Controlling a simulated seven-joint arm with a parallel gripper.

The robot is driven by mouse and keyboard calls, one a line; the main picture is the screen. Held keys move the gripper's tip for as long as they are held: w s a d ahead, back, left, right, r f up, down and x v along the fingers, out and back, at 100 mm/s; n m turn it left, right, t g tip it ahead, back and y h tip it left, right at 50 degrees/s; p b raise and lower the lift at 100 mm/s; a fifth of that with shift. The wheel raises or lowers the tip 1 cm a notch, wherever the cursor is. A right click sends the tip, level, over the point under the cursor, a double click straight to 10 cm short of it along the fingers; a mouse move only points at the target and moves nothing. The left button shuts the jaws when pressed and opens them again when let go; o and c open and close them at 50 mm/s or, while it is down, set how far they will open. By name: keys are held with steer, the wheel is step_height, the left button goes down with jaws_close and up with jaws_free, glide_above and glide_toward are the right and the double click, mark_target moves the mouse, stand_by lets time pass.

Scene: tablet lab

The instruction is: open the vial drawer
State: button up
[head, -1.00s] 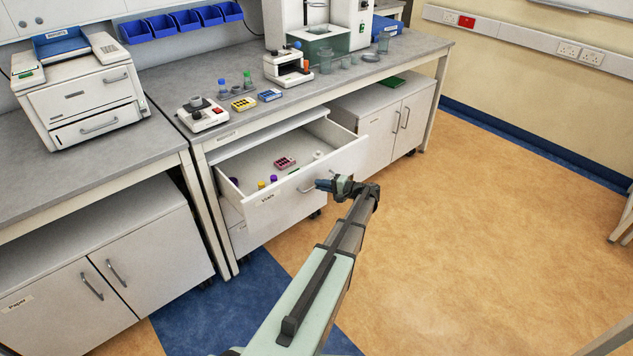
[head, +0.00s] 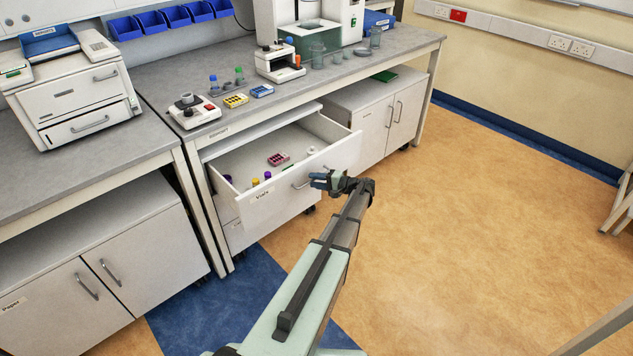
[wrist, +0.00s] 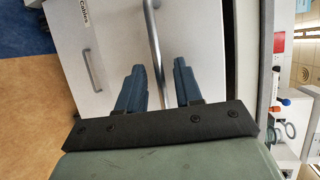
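The vial drawer (head: 275,206), a white drawer labelled "Vials", stands well pulled out under the bench. Small vials with purple and yellow caps and a dark pink rack (head: 278,159) lie inside. Its metal handle (head: 301,184) is on the front; the handle also shows in the wrist view (wrist: 152,25). My gripper (head: 318,180) is at the right end of this handle in the head view. In the wrist view my gripper (wrist: 158,66) has its two blue fingers apart, with the handle bar running between them and gaps on both sides.
A lower drawer with a "Cables" label (wrist: 82,12) sits below. A closed cupboard (head: 372,130) stands right of the open drawer. The bench top (head: 190,77) holds instruments and vial racks. The floor (head: 450,230) at right is clear.

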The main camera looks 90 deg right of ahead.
steer(key=v, duration=1.3)
steer(key=shift+s, duration=0.35)
steer(key=shift+a, duration=0.15)
